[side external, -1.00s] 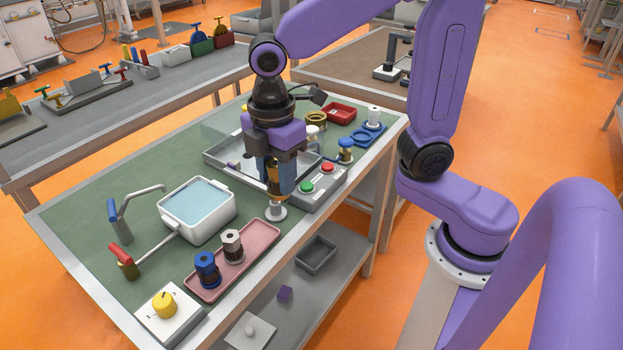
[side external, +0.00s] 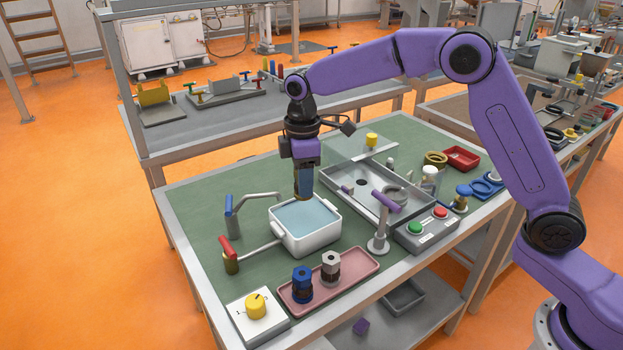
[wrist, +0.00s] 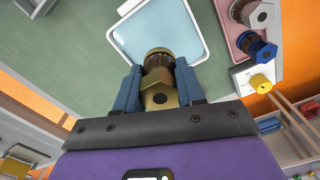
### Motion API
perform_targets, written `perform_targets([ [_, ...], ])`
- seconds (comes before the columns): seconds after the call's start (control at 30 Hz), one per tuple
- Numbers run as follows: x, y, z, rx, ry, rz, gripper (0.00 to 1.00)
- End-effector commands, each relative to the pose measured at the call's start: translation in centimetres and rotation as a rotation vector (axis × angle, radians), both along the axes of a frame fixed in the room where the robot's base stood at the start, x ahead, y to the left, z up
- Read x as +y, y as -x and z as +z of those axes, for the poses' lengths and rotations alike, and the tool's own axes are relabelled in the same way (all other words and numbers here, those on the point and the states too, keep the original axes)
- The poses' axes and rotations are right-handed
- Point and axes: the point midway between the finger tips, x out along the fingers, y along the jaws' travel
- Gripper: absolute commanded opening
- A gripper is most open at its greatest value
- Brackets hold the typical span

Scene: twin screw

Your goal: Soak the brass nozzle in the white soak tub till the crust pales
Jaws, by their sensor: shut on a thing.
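My gripper (side external: 303,186) is shut on the brass nozzle (wrist: 158,88), which points down between the blue fingers in the wrist view. The nozzle has a hexagonal brass end, a dark brown crusted band and a round brass end. The white soak tub (side external: 312,245) holds pale blue liquid and stands on the green bench top. The gripper hangs above the tub's far side, and the nozzle's lower end shows just over the liquid or its far rim; I cannot tell whether it touches. The tub also shows in the wrist view (wrist: 200,40).
A pink tray (side external: 352,277) with blue (side external: 302,283) and silver (side external: 331,266) hex-topped pieces lies in front. A yellow dial box (side external: 256,312), a tap (side external: 233,215), a red-handled lever (side external: 229,252), a purple-topped stand (side external: 379,235) and a button box (side external: 427,230) surround the tub.

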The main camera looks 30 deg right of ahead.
Motion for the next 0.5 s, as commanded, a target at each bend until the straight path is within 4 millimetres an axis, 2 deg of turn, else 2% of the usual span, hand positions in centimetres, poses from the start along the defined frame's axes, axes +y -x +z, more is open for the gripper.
perform_targets([
  [0.5,0.0,0.1,-4.0,0.001,0.001,0.000,0.00],
])
